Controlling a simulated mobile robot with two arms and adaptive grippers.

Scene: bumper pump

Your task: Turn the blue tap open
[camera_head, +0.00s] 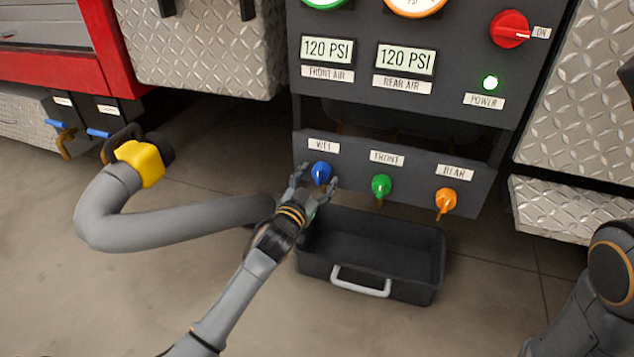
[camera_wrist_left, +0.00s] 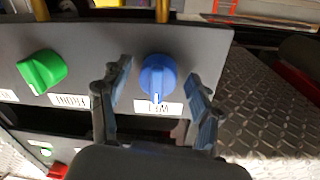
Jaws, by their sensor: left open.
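The blue tap (camera_head: 320,172) is a round knob on the lower dark panel, under a label that seems to read WET. In the left wrist view the blue tap (camera_wrist_left: 158,78) sits between the two fingers, its pointer toward the label. My left gripper (camera_head: 317,185) is open around the blue tap, with one finger on each side. In the left wrist view the left gripper's fingers (camera_wrist_left: 162,95) show gaps to the knob on both sides. My right gripper is not in view; only part of my right arm shows at the right edge.
A green tap (camera_head: 381,186) and an orange tap (camera_head: 445,201) sit to the right on the same panel. A black bin (camera_head: 420,288) with a light handle stands below. A thick grey hose (camera_head: 180,222) with a yellow collar (camera_head: 140,162) curves at left. A red switch (camera_head: 510,29) is above.

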